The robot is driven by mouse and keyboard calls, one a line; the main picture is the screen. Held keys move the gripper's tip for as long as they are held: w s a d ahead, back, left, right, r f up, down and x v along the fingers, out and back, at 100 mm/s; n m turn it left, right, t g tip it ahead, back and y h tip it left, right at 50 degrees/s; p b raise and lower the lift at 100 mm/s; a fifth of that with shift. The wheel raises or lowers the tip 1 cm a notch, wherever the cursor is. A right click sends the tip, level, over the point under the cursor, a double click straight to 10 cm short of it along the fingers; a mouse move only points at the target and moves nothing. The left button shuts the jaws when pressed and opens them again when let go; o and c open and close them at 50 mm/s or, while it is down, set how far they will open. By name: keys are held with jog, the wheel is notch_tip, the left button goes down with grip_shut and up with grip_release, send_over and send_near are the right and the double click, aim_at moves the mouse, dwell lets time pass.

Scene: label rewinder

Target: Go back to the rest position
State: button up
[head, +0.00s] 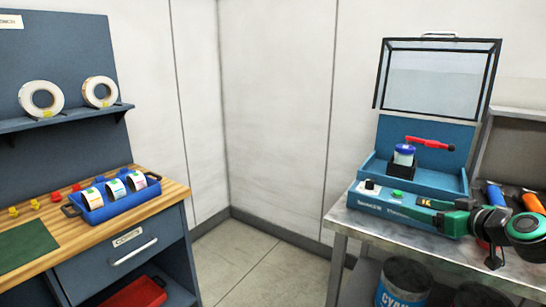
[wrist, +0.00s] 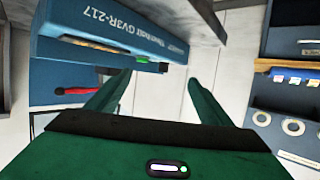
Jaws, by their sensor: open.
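My gripper (wrist: 160,78) shows in the wrist view with its two green fingers spread apart and nothing between them. In the head view my green arm is at the right, in front of the blue machine (head: 385,207); its fingers are hard to make out there. The machine also shows in the wrist view (wrist: 95,45), upside down, beyond the fingers. Its clear-windowed lid (head: 437,80) stands open. A jar with a blue lid (head: 404,152) sits inside on a black block, with a red-handled part (head: 430,143) beside its top.
The machine stands on a grey metal table (head: 350,222), with buckets (head: 403,280) below. Blue and orange tools (head: 495,193) lie at the right. At the left, a wooden-topped workbench (head: 60,250) holds a blue tray (head: 115,208) of label rolls. Bare floor (head: 240,265) lies between.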

jog(key=s+a+f+m+g+h, duration=0.1)
jog(key=s+f+g, duration=0.2)
jog(key=s, duration=0.2)
jog(key=s+a+f+g, duration=0.1)
jog(key=s+f+g, duration=0.25)
jog(key=s, duration=0.25)
jog(key=s+d+r+m+g+h, duration=0.1)
jog(key=s+m+g, duration=0.6)
jog(key=s, duration=1.4)
jog(key=shift+s+d+m+h, duration=0.3)
jog(key=shift+d+m+h, duration=0.2)
jog(key=shift+d, duration=0.25)
jog(key=shift+w+f, duration=0.2)
jog(key=shift+w, duration=0.45)
